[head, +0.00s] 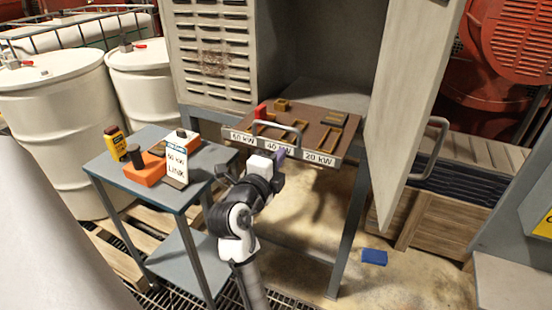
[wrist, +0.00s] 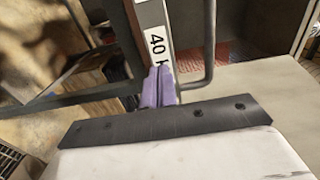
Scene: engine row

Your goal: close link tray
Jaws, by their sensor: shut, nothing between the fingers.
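The link tray (head: 314,124) is a brown tray pulled out from the open grey cabinet. Its front edge carries the labels 60 kW, 40 kW and 20 kW, and a grey bar handle (head: 291,127). A red block (head: 261,110) and several brass-coloured holders sit in it. My gripper (head: 280,154) is at the tray front by the 40 kW label, its purple fingers shut and empty. In the wrist view, the fingers (wrist: 158,88) lie over the lower end of the 40 kW label (wrist: 157,42), beside the handle (wrist: 209,55). I cannot tell whether they touch the front.
The cabinet door (head: 408,110) stands open at the right. A small grey table (head: 135,180) at the left holds an orange block, a yellow meter and a 60 kW LINK card. White drums (head: 62,125) stand behind it. A blue object (head: 374,257) lies on the floor.

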